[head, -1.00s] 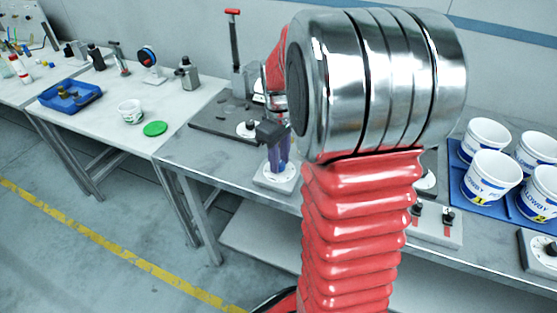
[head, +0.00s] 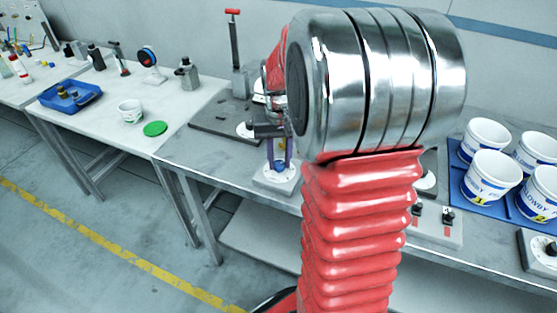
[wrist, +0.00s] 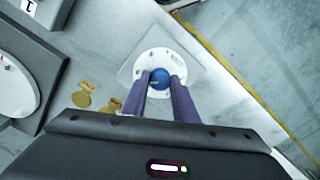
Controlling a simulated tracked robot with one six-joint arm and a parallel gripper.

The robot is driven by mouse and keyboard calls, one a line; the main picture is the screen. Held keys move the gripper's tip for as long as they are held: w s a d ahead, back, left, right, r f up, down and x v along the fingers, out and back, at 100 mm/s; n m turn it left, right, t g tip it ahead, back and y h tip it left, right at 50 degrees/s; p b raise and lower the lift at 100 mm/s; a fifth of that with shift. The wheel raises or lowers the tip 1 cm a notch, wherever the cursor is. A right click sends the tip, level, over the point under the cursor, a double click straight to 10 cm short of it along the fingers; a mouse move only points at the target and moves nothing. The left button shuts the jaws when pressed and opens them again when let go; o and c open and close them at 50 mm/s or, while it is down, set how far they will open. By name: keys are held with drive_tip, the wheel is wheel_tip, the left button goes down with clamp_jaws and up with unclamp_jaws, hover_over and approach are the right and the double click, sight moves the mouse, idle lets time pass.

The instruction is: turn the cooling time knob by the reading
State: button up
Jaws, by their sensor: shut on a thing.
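The cooling time knob (wrist: 160,77) is a blue round knob on a white dial plate (wrist: 149,59) in the wrist view. In the head view the white dial base (head: 276,179) stands on the front edge of the grey bench. My gripper (wrist: 161,83) points down at the dial, its two purple fingers shut on the knob from either side. It also shows in the head view (head: 279,165), with the knob mostly hidden between the fingers. The dial's marks are too small to read.
A grey machine base (head: 222,122) with a red-handled lever stands behind on the bench. White tubs (head: 490,178) sit on a blue tray at right. A switch box (head: 436,226) lies near the front edge. Two brass pieces (wrist: 84,94) lie beside the dial in the wrist view.

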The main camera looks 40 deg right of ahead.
sight(280, 163)
drive_tip(key=shift+s+f+m, duration=0.1)
drive_tip(key=shift+s+m, duration=0.05)
drive_tip(key=shift+m, duration=0.95)
drive_tip(key=o, duration=1.1)
drive_tip(key=shift+c, duration=0.2)
drive_tip(key=shift+r, duration=0.65)
wheel_tip(280, 163, up, 12)
drive_tip(key=shift+r, duration=0.25)
